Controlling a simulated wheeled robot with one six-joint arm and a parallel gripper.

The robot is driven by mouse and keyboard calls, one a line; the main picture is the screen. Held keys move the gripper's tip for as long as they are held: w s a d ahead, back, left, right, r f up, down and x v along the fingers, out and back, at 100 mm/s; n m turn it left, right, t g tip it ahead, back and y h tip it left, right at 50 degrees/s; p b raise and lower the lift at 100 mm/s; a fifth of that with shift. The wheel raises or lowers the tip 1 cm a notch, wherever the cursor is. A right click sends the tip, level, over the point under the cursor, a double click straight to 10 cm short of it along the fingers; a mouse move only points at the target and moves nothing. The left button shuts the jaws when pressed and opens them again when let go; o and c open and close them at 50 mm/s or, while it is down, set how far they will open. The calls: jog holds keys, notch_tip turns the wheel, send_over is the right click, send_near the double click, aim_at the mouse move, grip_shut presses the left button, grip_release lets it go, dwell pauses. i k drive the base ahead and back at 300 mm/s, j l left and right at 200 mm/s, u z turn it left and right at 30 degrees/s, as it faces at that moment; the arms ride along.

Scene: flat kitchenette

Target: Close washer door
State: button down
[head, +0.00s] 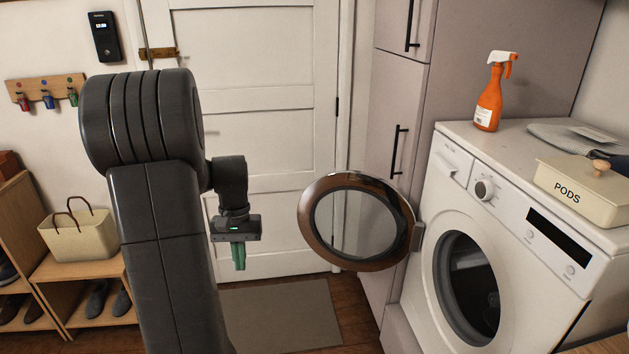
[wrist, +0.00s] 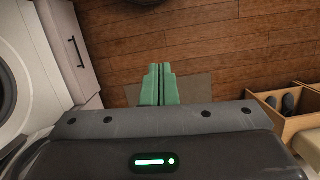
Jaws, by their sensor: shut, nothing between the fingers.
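The washer (head: 512,215) stands at the right of the head view. Its round door (head: 311,222), with a brown rim and glass middle, stands swung wide open to the left on its hinge. The drum opening (head: 468,288) is uncovered. My gripper (head: 239,262) points down left of the door, apart from it, with its green fingers together and empty. In the wrist view the shut green fingers (wrist: 158,72) point at the floor, and part of the white washer (wrist: 22,75) shows at the left edge.
An orange spray bottle (head: 488,105), a folded cloth and a pods box (head: 580,190) sit on the washer. A shoe bench (head: 85,268) with a basket (head: 78,236) stands at left. A mat (head: 285,315) lies on the floor before the white door (head: 255,130). Tall cabinets (head: 393,150) stand behind the washer door.

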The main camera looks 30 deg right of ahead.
aim_at(408, 237)
jog(key=i+l+z, duration=0.2)
jog(key=i, duration=0.25)
jog(key=i+l+z, duration=0.2)
jog(key=i, duration=0.3)
jog(key=i+z, duration=0.15)
jog(key=i, duration=0.3)
jog(key=l, duration=0.1)
